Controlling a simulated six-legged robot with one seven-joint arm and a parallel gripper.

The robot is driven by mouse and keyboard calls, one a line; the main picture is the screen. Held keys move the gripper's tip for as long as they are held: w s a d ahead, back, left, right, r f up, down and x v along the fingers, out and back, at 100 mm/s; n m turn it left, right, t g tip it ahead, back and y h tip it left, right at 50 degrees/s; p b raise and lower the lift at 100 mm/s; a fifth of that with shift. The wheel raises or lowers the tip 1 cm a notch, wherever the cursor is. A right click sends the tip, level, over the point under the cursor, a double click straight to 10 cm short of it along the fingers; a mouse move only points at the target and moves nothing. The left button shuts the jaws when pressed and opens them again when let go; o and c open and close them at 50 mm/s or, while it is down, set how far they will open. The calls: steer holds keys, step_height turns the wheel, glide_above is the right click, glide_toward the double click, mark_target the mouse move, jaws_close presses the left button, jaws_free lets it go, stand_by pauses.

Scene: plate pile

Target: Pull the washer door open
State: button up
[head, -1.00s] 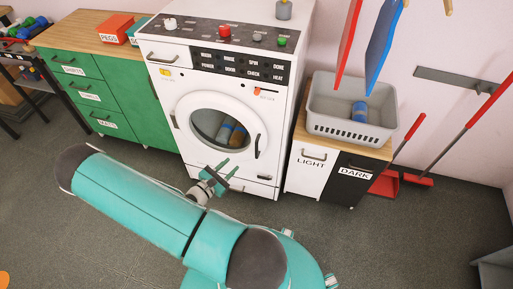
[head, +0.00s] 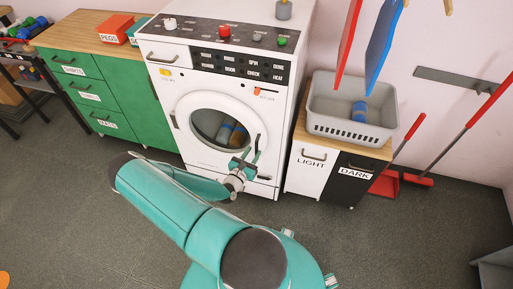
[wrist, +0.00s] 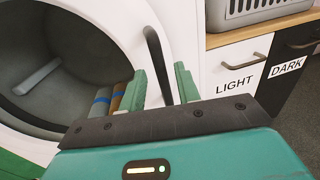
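The white washer (head: 225,85) stands against the wall. Its round door (head: 185,117), with a dark window, appears shut. The dark upright door handle (head: 256,147) is on the door's right side. It also shows in the wrist view (wrist: 157,62). My gripper (head: 250,153) is at the handle. In the wrist view, my gripper's green fingers (wrist: 160,84) are apart, with the handle between them in the picture and gaps on both sides. I cannot tell how deep the handle sits between them.
A green drawer cabinet (head: 115,110) stands left of the washer. A LIGHT/DARK cabinet (head: 332,178) with a grey basket (head: 350,128) stands right. The floor (head: 400,240) at the right front is clear.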

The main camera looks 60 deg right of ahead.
mark_target(256, 149)
steer(key=shift+s+d, duration=0.1)
steer(key=shift+d, duration=1.85)
jaws_close()
